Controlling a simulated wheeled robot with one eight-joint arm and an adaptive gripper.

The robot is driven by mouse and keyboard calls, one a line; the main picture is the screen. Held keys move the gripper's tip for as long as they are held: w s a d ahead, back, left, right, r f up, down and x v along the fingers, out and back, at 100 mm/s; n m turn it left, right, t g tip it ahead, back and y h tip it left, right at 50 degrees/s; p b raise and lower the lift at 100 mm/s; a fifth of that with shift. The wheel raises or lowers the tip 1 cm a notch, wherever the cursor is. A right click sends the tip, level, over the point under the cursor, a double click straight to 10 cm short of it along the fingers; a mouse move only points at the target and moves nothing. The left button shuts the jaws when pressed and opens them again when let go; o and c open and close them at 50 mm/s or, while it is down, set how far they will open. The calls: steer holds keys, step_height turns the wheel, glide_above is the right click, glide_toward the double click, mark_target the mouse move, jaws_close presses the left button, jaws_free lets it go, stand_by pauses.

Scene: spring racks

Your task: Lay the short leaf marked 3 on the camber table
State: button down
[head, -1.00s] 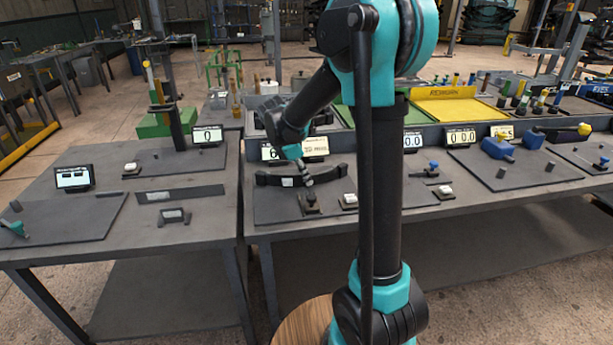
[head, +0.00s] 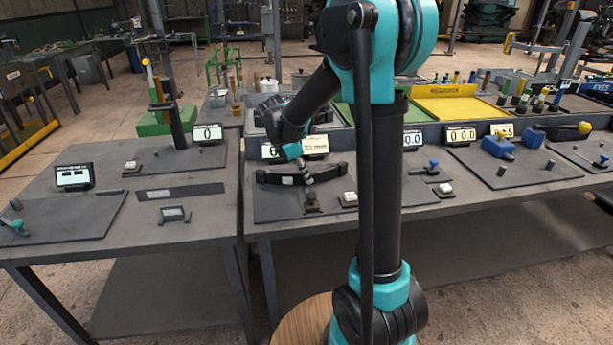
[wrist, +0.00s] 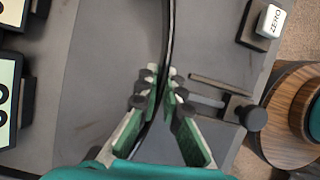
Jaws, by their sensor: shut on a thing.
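A dark, bowed leaf (head: 269,177) spans left to right in the head view, with a pale label patch whose mark is too small to read. My gripper (head: 306,174) is shut on it near its middle. In the wrist view the gripper (wrist: 161,88) pinches the leaf (wrist: 171,30), which runs upward edge-on between the fingertips. The leaf is over a dark grey plate (head: 270,208), which I take for the camber table; I cannot tell whether it touches. A small clamp-like block with a knob (head: 311,201) stands in front of the leaf.
A white ZERO button (head: 349,198) is right of the block and also shows in the wrist view (wrist: 270,21). Displays (head: 272,150) stand behind the leaf. A flat dark strip (head: 179,193) and a small stand (head: 174,215) are on the left table. Blue tools (head: 498,146) lie right.

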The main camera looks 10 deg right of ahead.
steer(key=shift+w, duration=0.55)
stand_by(0.9)
steer(key=shift+f, duration=0.2)
steer(key=c, duration=1.6)
jaws_free()
steer(key=shift+o, duration=0.5)
steer(key=o, duration=0.4)
steer(key=shift+r, duration=0.15)
steer(key=shift+r, duration=3.85)
steer(key=shift+s, duration=0.1)
